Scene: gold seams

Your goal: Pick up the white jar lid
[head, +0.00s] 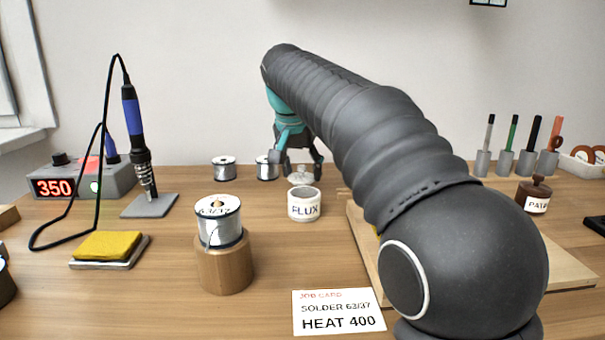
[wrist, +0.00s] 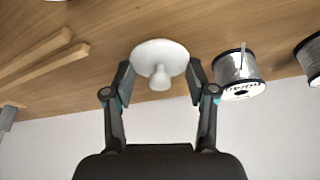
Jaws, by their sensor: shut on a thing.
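The white jar lid (wrist: 158,50) is a round disc with a knob, seen in the wrist view between my two fingertips. My gripper (wrist: 160,72) is shut on it, one finger on each side. In the head view my gripper (head: 299,172) points down, with the pale lid (head: 301,177) between its fingers, just behind the white FLUX jar (head: 304,207). The jar's top looks open. I cannot tell whether the lid touches the table or is slightly raised.
Solder spools (head: 224,168) stand left of my gripper, one close by (head: 266,168). A larger spool (head: 219,222) sits on a wooden block (head: 224,268). A soldering iron (head: 137,140) stands at left. A wooden board (head: 362,250) lies right, partly behind my arm.

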